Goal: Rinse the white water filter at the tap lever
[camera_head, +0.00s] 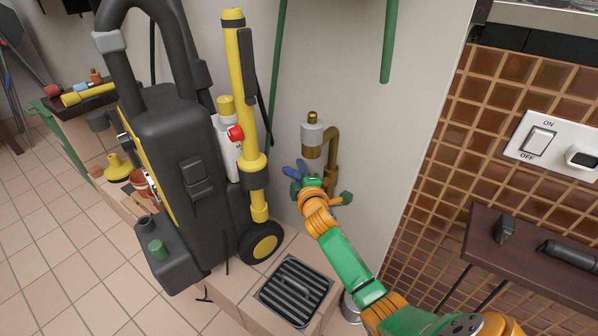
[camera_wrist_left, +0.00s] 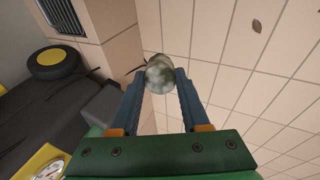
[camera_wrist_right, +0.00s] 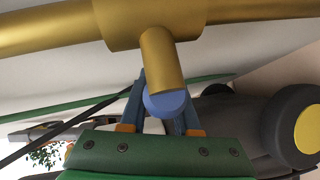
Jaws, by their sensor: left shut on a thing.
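My left gripper (camera_wrist_left: 160,95) is shut on a rounded, whitish thing with grey-green mottling, which looks like the white water filter (camera_wrist_left: 160,74). Tiled floor shows behind it. The left arm and the filter are not in the head view. A brass tap (camera_head: 332,160) with a pale collar stands out from the white wall. My right gripper (camera_head: 298,171) reaches up to it. In the right wrist view, a short brass stub with a blue end (camera_wrist_right: 165,102), which looks like the tap lever, lies between the spread fingers. It hides the tip of one finger, so contact is unclear.
A black and yellow pressure washer (camera_head: 185,170) stands left of the tap. A dark floor grate (camera_head: 293,291) lies below, on a tiled step. A brown shelf (camera_head: 530,248) and a switch plate (camera_head: 555,145) are at the right.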

